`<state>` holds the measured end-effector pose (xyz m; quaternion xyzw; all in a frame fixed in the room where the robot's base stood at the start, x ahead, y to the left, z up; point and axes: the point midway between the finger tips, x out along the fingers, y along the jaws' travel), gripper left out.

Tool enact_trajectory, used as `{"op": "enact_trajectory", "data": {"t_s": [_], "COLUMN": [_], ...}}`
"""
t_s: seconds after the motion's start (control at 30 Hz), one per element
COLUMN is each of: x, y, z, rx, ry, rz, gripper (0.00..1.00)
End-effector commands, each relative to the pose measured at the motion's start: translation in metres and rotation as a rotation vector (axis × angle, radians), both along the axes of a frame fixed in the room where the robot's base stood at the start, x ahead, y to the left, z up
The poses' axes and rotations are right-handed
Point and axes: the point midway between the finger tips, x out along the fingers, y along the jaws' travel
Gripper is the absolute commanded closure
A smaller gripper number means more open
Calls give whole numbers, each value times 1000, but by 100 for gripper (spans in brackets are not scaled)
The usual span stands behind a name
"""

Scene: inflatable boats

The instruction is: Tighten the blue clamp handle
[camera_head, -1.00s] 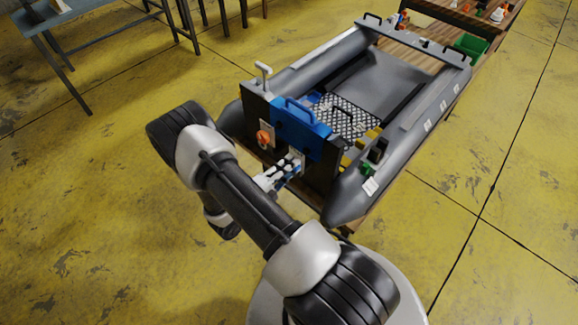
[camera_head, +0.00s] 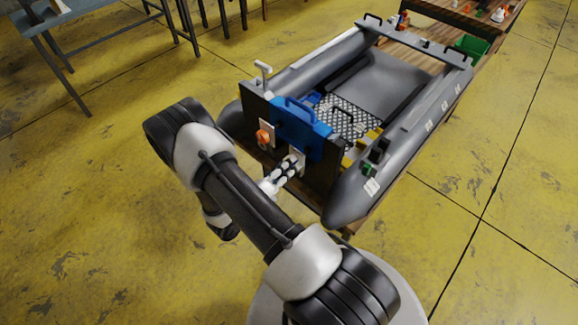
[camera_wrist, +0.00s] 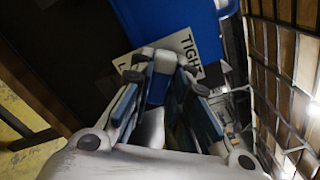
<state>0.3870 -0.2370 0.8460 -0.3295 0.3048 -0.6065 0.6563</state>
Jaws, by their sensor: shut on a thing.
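The blue clamp handle (camera_wrist: 158,86) shows in the wrist view as a small blue piece with a grey top, between my fingertips. My gripper (camera_head: 288,167) is at the dark transom (camera_head: 255,112), just below the large blue block (camera_head: 300,128) with its loop grip. In the wrist view my gripper (camera_wrist: 161,94) is shut on the handle, a finger on each side. A white label (camera_wrist: 192,45) with "TIGHT" on it lies tilted behind the fingertips; its other text is partly hidden. In the head view my gripper hides the handle.
The grey inflatable boat (camera_head: 437,113) extends away behind the transom on a wooden support. An orange knob (camera_head: 263,138) is left of my gripper. A grey T-shaped handle (camera_head: 263,70) stands on the transom's left end. The yellow floor (camera_head: 110,235) at left is clear.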

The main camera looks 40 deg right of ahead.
Motion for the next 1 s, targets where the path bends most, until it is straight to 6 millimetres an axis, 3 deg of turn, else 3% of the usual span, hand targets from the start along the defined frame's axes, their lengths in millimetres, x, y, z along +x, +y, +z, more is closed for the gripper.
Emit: {"op": "enact_trajectory", "data": {"t_s": [0.4,0.87,0.9,1.0], "x": [0,0,0,0], "y": [0,0,0,0], "z": [-1,0,0,0], "rx": [44,48,48,48], "ry": [-573,-605,-605,-605], "rz": [-1,0,0,0], "gripper": [100,100,83,76]}}
